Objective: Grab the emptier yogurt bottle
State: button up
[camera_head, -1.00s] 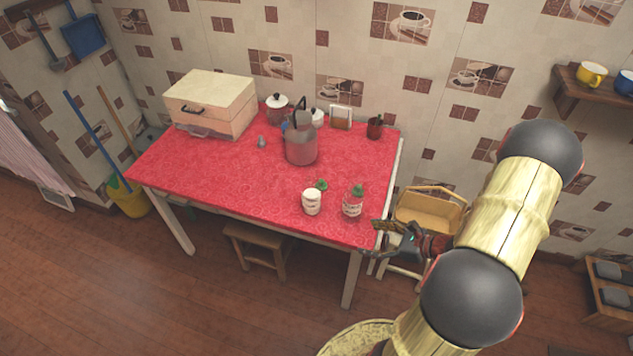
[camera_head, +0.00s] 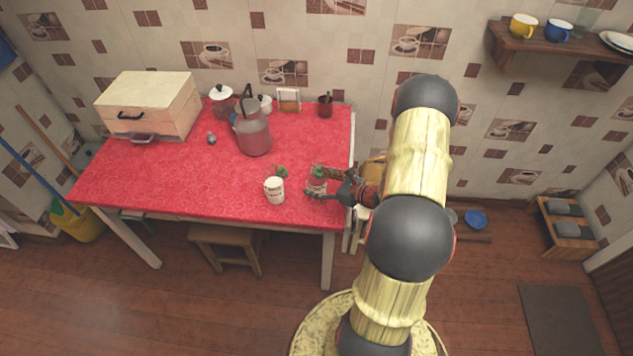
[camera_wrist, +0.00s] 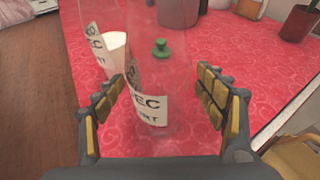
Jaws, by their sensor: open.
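Two yogurt bottles stand near the front right of the red-covered table (camera_head: 190,185). The left bottle (camera_head: 275,192) looks white and filled. In the wrist view it is the one behind at left (camera_wrist: 104,45), with white contents showing. The right bottle (camera_head: 316,184) is clear; in the wrist view this near bottle (camera_wrist: 150,80) looks see-through and almost empty behind its label. My gripper (camera_head: 322,184) is open, its fingers on either side of the clear bottle, also in the wrist view (camera_wrist: 160,88). Contact cannot be told.
A green stopper (camera_head: 282,171) shows by the filled bottle. A stool (camera_head: 225,236) is under the table's front. The table's front left is clear.

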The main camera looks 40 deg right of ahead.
jog(key=shift+w+f, duration=0.1)
jog(key=shift+w, duration=0.15)
jog(key=shift+c, duration=0.9)
jog(key=c, duration=1.4)
jog(key=shift+o, duration=0.2)
